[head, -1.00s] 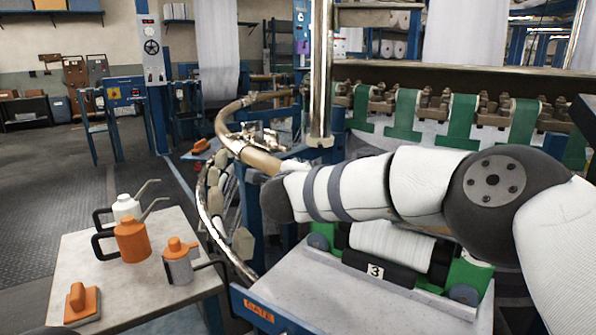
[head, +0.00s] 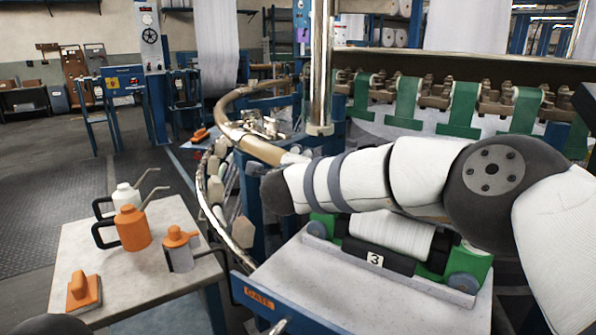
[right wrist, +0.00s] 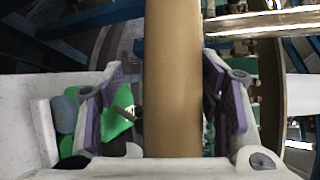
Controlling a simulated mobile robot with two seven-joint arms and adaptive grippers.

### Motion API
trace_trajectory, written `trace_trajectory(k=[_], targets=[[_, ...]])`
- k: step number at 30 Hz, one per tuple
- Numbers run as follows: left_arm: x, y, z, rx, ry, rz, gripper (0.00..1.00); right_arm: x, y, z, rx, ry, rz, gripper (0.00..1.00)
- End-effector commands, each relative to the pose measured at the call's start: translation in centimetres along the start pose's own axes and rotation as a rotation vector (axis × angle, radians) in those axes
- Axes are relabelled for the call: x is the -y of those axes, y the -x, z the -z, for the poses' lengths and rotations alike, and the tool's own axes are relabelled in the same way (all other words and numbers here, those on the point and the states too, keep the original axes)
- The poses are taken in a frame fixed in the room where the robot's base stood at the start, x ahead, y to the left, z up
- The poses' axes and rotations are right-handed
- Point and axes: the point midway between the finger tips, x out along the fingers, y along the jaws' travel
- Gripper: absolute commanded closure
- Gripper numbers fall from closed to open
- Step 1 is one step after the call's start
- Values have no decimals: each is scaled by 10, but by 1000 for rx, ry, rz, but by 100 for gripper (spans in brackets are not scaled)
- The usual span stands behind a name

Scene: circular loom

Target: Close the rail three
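The curved rail (head: 232,104) is a metal tube with a tan sleeve (head: 262,151), left of the loom's upright post. A number 3 plate (head: 375,259) sits on the roller unit below my right arm. In the right wrist view the tan sleeve (right wrist: 172,80) runs between the purple-padded fingers of my right gripper (right wrist: 168,100). The fingers stand apart, with a gap on the left of the sleeve and a smaller one on the right. In the head view my right forearm hides most of this gripper. My left gripper is out of view.
A side table (head: 185,287) at the left holds an orange oil can (head: 132,228), a white can (head: 125,195), a grey-orange can (head: 180,250) and an orange scraper (head: 83,292). A blue gate (head: 262,303) labelled GATE stands in front. Floor is free at the far left.

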Motion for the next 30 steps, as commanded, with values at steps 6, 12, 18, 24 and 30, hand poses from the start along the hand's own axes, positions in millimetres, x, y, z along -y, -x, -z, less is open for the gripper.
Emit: trace_trajectory(k=[6,12,18,24,30], targets=[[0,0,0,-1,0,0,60,2,9,-1,2,0,1,41],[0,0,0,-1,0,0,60,2,53,-1,4,2,0,41],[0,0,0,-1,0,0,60,1,101,-1,3,1,1,41],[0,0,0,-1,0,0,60,0,120,0,0,0,1,41],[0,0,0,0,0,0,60,0,120,0,0,0,1,41]])
